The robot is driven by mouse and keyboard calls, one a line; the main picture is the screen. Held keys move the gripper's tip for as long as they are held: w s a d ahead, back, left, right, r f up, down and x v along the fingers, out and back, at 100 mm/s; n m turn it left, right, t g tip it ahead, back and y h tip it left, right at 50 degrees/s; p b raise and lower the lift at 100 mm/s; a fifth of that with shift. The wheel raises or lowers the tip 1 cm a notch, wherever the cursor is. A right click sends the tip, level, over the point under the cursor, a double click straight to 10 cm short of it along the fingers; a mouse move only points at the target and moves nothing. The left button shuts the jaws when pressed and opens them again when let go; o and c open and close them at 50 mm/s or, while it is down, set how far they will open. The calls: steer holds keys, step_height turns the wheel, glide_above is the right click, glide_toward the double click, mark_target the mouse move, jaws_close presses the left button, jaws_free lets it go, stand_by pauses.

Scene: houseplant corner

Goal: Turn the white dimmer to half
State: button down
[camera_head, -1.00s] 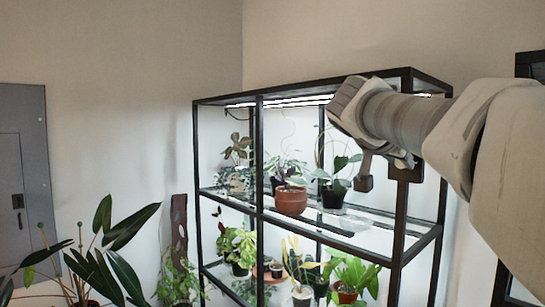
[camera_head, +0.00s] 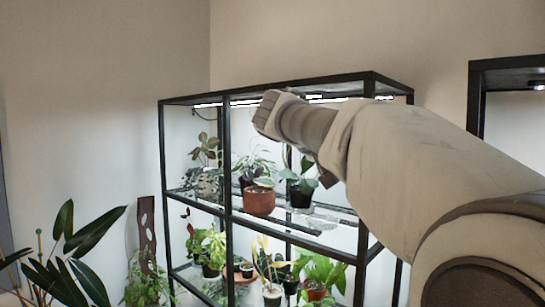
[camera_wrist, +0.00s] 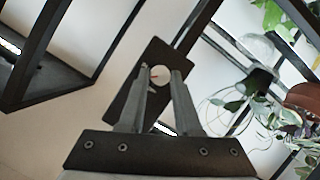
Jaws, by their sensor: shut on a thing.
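The white dimmer (camera_wrist: 160,73) is a small round knob on a dark rectangular plate (camera_wrist: 155,56) in the wrist view.
A black metal plant shelf (camera_head: 229,150) with glass levels and a lit strip stands ahead. A terracotta pot (camera_head: 259,202) and other plants are on it. Another black frame (camera_head: 478,100) stands at right. A large leafy plant (camera_head: 70,250) is at lower left.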

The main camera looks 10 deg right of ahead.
steer(key=shift+w+a+f+n+g+h+p, duration=0.15)
steer(key=shift+n+g+h, duration=0.2)
steer(key=shift+n+h, duration=0.6)
steer(key=shift+n+g+h+p, duration=0.2)
steer(key=shift+n+g+h, duration=0.15)
steer(key=shift+n, duration=1.1)
steer(key=shift+w+a+f+n+g+h+p, duration=0.15)
steer(key=shift+n+g+h, duration=0.15)
steer(key=shift+n+h, duration=0.65)
steer(key=shift+d+r+n+y, duration=0.1)
steer(key=shift+n+y, duration=0.15)
steer(key=shift+n, duration=0.1)
steer(key=c, duration=0.6)
jaws_free()
steer(key=b+v, duration=0.1)
steer(key=v, duration=1.6)
steer(key=shift+b, duration=0.3)
